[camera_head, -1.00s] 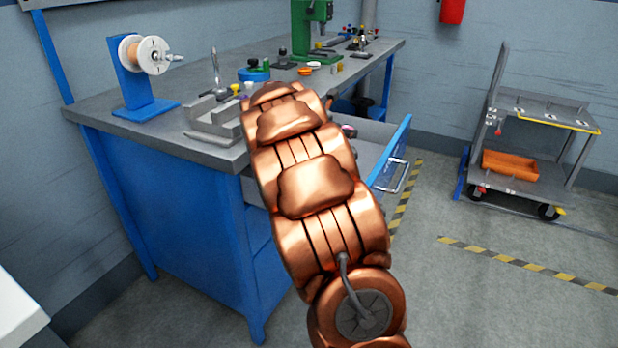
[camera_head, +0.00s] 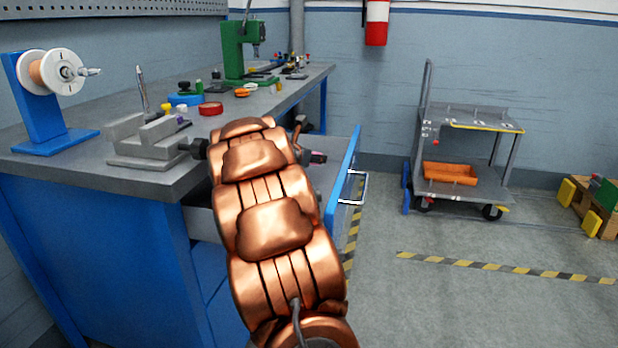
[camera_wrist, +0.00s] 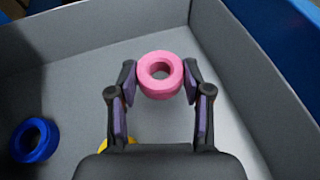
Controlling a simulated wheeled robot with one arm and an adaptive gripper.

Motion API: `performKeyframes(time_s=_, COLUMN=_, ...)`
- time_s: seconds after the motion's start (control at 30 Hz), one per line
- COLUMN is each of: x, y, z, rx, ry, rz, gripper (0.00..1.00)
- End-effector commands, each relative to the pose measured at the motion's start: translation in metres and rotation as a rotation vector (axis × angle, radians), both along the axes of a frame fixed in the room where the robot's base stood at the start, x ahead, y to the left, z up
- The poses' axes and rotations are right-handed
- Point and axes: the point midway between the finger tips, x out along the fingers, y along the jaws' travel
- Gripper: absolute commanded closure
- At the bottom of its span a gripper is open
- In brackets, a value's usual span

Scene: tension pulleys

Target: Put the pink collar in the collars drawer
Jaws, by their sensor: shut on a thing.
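The pink collar (camera_wrist: 147,88), a thick ring, is held between the two fingertips of my gripper (camera_wrist: 161,78) in the wrist view. The gripper is shut on it, one finger on each side. The collar is over the inside of the open grey-lined drawer (camera_wrist: 225,65); its height above the floor of the drawer is hard to tell. In the head view the drawer's blue front (camera_head: 347,178) stands pulled out from the bench, and my arm hides much of its inside.
A blue collar (camera_wrist: 34,140) lies in the drawer at left, and a yellow thing shows partly behind my gripper. A grey vise (camera_head: 150,143), a red ring (camera_head: 211,108) and a green press (camera_head: 236,50) stand on the bench. A cart (camera_head: 465,185) stands at right.

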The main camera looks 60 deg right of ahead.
Motion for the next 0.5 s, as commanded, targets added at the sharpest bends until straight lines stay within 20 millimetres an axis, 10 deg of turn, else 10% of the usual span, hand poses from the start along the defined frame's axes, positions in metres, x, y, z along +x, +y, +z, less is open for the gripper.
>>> performKeyframes(time_s=0.5, x=0.001, y=0.0, z=-0.047, rx=0.0, ry=0.0, rz=0.002, gripper=0.88)
